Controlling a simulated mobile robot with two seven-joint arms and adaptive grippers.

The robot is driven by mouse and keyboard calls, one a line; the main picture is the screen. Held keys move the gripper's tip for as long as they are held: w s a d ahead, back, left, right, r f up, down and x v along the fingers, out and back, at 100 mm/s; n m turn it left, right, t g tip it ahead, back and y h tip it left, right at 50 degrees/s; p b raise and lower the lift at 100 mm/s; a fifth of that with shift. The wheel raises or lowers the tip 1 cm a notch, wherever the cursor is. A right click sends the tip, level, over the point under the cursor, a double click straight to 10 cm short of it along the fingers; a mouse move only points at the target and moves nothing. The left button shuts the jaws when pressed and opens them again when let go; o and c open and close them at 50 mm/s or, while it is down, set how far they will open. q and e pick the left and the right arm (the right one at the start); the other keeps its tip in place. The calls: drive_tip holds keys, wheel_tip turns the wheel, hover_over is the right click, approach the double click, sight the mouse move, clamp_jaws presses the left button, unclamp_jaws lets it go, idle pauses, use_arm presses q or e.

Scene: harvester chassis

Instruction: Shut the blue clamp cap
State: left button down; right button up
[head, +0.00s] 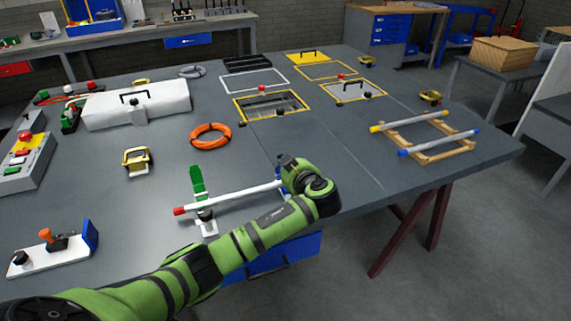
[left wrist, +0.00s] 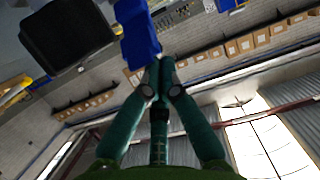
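The blue clamp cap (left wrist: 138,35) shows in the left wrist view, just beyond the fingertips of my left gripper (left wrist: 160,68). The fingers are together and look shut, with nothing clearly between them; whether they touch the cap I cannot tell. In the head view only a sliver of blue (head: 283,182) shows beside my left wrist, which hides the rest of that clamp. A green clamp cap (head: 197,180) stands raised near the red end. My right gripper is out of view.
An orange ring (head: 210,136) and a yellow-handled part (head: 137,160) lie behind the tube. A wooden frame with two rods (head: 425,137) is on the right. A white plate with an orange lever (head: 52,250) is at the front left. Table (head: 330,140) is clear beyond my wrist.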

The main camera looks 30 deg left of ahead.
use_arm(q)
drive_tip(key=shift+s+d+f+b, duration=0.1)
drive_tip(key=shift+s+f+b, duration=0.2)
drive_tip(key=shift+b, duration=0.4)
idle(0.5)
drive_tip(key=shift+w, duration=0.1)
